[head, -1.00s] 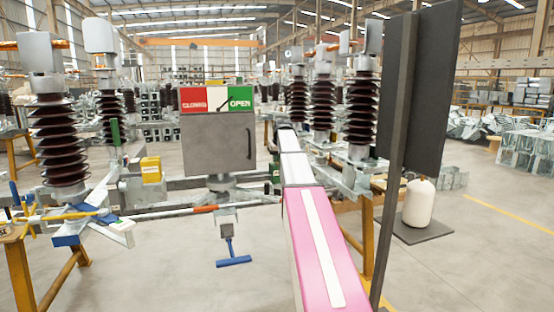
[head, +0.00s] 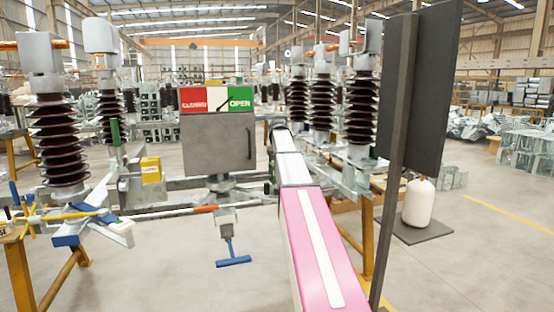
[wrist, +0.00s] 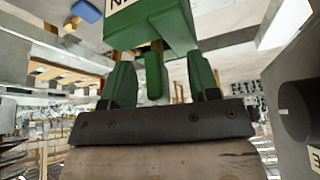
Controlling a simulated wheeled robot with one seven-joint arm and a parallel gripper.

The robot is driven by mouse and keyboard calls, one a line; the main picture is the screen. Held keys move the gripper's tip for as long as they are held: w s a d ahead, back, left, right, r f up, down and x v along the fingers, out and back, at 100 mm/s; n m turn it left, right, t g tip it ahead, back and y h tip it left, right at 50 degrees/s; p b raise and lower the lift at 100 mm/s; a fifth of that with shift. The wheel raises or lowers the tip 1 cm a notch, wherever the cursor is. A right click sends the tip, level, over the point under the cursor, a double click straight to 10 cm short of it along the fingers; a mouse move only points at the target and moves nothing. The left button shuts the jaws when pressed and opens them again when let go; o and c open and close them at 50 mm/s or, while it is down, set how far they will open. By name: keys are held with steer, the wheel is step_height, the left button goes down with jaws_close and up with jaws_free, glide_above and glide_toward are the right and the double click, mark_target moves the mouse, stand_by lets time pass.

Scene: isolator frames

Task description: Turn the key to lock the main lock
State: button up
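In the wrist view, a green lock block (wrist: 155,25) with a partly cut-off pale label fills the top middle. A short green key-like tab (wrist: 154,78) hangs below it. My gripper (wrist: 163,82) has two green fingers rising from a dark bar, one on each side of the tab. A gap shows between the tab and each finger, so the gripper looks open around it, not clamped. How near the fingertips are to the block in depth is hard to tell. In the head view, my gripper and this lock cannot be made out; my arm covers that area.
In the head view, a grey cabinet (head: 218,145) carries a red and green CLOSED/OPEN sign (head: 216,99). A yellow box (head: 151,169) sits left of it, and a blue T-handle (head: 233,262) hangs below. Ribbed insulators stand on both sides. A dark round part (wrist: 297,110) is close at right in the wrist view.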

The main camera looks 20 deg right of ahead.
stand_by(0.3)
steer(key=o, duration=0.6)
steer(key=shift+c, duration=0.2)
steer(key=shift+r, duration=0.1)
steer(key=v, duration=1)
steer(key=shift+s+r, duration=0.15)
steer(key=shift+r, duration=0.1)
